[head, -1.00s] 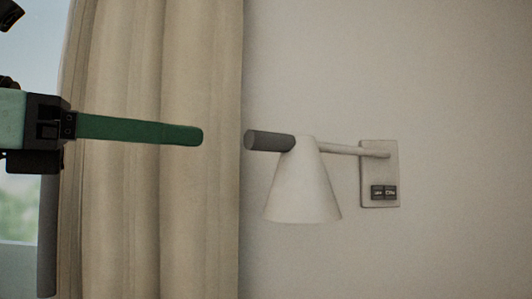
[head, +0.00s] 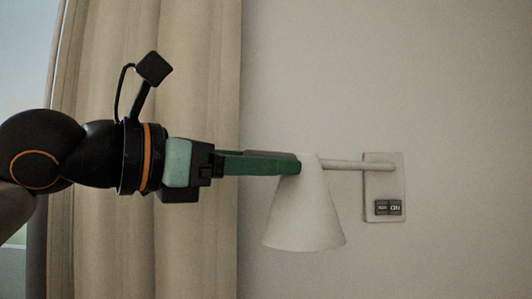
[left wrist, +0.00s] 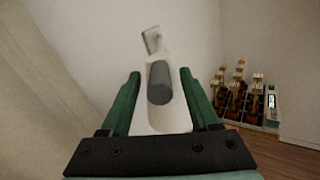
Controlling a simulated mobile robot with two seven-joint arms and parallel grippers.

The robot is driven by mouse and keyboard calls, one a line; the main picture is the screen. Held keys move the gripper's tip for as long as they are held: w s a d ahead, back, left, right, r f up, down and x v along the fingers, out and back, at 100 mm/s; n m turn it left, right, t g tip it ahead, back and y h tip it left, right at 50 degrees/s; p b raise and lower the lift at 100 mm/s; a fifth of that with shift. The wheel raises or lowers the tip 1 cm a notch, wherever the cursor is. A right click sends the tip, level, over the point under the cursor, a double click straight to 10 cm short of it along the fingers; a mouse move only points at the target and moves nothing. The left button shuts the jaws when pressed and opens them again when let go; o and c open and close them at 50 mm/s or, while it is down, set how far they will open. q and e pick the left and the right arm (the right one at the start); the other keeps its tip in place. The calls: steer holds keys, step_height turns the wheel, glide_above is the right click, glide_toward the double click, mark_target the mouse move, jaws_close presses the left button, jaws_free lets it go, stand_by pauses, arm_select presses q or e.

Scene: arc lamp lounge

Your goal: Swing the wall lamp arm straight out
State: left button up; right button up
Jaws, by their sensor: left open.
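In the head view the arm runs left from the plate. Its dark grey end grip shows in the left wrist view (left wrist: 160,82), with the white shade (left wrist: 170,115) behind and below it. My left gripper (head: 290,165) is at the grey grip, which is mostly hidden behind its fingers in the head view. In the left wrist view the open fingers (left wrist: 159,85) stand on either side of the grip, with gaps visible. My right gripper is not in view.
A beige curtain (head: 200,80) hangs left of the lamp, behind my left arm. The pale wall (head: 450,100) to the right is bare. In the left wrist view, several brown bottle-like objects (left wrist: 235,95) stand low at the right, above a wooden floor (left wrist: 280,155).

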arm_select(q)
steer(key=shift+w+d, duration=0.2)
jaws_close()
stand_by(0.5)
stand_by(0.9)
